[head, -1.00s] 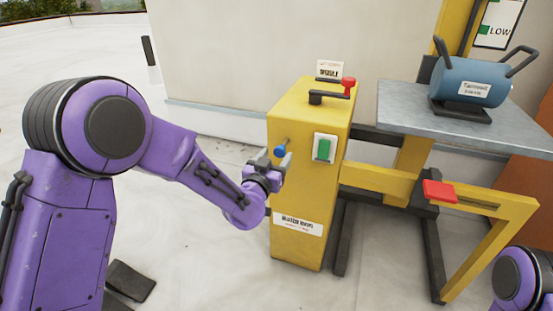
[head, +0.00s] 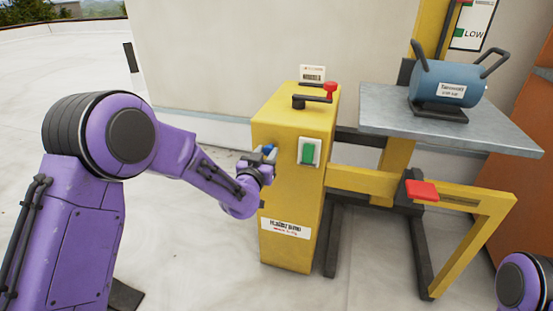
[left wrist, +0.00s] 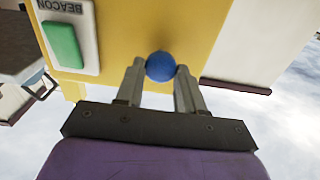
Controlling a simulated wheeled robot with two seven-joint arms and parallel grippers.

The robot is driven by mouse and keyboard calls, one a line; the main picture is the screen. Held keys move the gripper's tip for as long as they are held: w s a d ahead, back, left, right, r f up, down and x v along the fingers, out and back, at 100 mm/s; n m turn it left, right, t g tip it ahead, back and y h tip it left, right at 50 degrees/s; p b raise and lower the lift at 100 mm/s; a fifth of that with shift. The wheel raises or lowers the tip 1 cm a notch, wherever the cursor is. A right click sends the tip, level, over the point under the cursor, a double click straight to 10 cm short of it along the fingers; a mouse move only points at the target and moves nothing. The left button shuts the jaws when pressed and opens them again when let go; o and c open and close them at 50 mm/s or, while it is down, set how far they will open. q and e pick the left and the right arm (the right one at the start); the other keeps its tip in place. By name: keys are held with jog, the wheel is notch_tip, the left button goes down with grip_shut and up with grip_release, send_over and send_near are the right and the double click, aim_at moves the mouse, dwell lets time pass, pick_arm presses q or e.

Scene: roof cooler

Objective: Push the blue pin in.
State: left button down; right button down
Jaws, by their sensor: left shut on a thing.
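The pin's shaft is hidden behind the head and fingers. Of my right arm only a purple and black part shows at the lower right; its gripper is out of view.
A green switch (head: 309,152) on a white plate is close to the right of the pin. A black lever with a red knob (head: 330,90) is on the cabinet top. A grey table (head: 400,105) holds a blue cylinder (head: 446,86). A red pad (head: 422,190) is on the yellow frame.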

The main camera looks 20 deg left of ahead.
pick_arm(q)
jog(key=shift+w, duration=0.15)
jog(key=c, duration=0.7)
grip_release()
jog(key=shift+w, duration=0.1)
jog(key=s, duration=0.5)
jog(key=s+p, duration=0.1)
jog(key=s, duration=0.4)
jog(key=shift+s+d, duration=0.2)
jog(key=shift+s, duration=0.15)
